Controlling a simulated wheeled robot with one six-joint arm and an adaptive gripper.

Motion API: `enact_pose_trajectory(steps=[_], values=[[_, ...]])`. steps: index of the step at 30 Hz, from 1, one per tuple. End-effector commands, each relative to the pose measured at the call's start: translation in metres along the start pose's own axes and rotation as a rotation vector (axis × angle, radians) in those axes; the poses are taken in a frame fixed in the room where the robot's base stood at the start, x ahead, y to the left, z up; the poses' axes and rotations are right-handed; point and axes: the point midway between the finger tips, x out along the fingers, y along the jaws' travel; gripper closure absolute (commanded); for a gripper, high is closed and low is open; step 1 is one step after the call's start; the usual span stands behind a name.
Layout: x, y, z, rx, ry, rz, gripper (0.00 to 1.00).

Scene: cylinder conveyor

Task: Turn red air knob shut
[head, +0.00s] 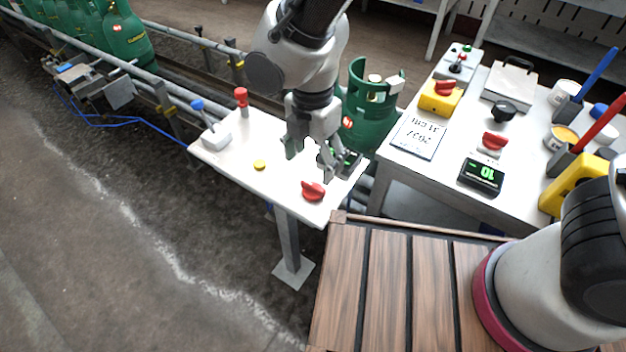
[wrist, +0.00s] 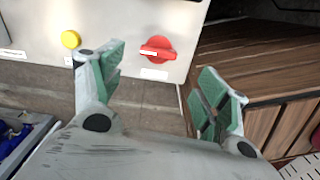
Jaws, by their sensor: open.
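A red rotary knob (head: 312,190) sits near the front right corner of the small white table (head: 225,153). In the wrist view the red knob (wrist: 158,47) has a bar handle with a small white label, too small to read. My gripper (head: 312,166) is open and empty, above the white table and just behind the knob in the head view. In the wrist view the green-padded fingers of my gripper (wrist: 165,85) are spread wide, with the knob beyond them and between them sideways. They appear apart from it.
A yellow button (head: 259,165) and a red-topped post (head: 241,98) are on the same table. A green gas cylinder (head: 369,112) stands close behind my gripper. The right table holds another red knob (head: 494,141), a display (head: 482,175) and a yellow box (head: 440,98).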

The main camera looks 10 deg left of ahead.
Motion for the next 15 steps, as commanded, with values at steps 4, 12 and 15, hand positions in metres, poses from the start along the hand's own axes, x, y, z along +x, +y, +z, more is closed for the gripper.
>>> enact_pose_trajectory(steps=[4,12,15], values=[[0.002,0.002,0.000,-0.105,0.001,0.012,0.25],[0.039,0.001,0.001,-0.117,0.001,0.005,0.25],[0.055,0.002,0.000,-0.116,0.001,0.007,0.25]])
